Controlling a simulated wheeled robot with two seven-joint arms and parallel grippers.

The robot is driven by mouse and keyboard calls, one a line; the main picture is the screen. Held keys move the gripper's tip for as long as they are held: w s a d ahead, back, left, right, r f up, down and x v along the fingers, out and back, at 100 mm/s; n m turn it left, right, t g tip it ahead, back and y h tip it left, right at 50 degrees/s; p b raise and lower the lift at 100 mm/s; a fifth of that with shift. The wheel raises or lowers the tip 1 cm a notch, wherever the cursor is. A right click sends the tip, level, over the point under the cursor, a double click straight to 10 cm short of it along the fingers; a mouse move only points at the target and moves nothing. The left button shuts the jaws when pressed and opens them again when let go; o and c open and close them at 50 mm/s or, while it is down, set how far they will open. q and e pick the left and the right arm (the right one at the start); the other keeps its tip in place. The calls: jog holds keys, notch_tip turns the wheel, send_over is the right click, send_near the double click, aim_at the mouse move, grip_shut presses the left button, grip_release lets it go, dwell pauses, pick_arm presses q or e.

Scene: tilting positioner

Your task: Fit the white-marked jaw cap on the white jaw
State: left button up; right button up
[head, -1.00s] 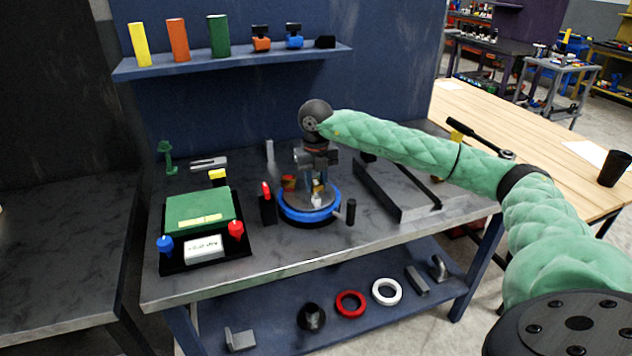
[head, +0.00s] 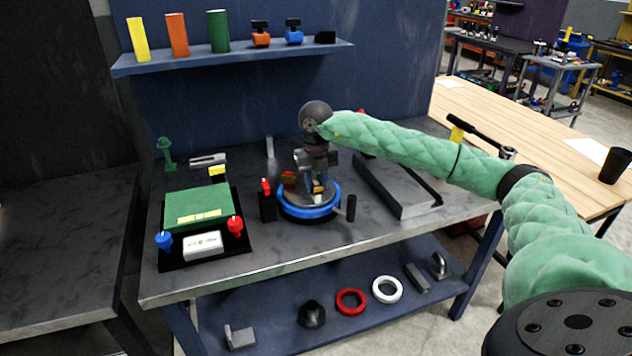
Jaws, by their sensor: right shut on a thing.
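The tilting positioner (head: 308,212) stands on the grey bench, a round plate with a blue ring. Small coloured jaws sit on its plate. An orange-brown one (head: 289,180) is at the left. Yellow and white marks (head: 318,189) show near the middle, below my right gripper. My right gripper (head: 318,178) points down over the plate and is shut on a small part, which looks like the jaw cap. Its marking and its fit on the white jaw are too small and covered to make out. My left gripper is out of view.
A black tray with a green box (head: 198,208) and red and blue knobs stands left of the positioner. A grey block (head: 395,190) lies to its right. A black post with a red tip (head: 267,200) stands close by. A shelf (head: 235,60) with coloured blocks is behind.

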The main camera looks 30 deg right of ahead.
aim_at(316, 183)
jog(key=shift+f+b, duration=0.3)
jog(key=shift+f, duration=0.25)
jog(key=o, duration=1.6)
jog(key=shift+r, duration=0.1)
jog(key=shift+r+p, duration=1.25)
jog(key=shift+r, duration=2.2)
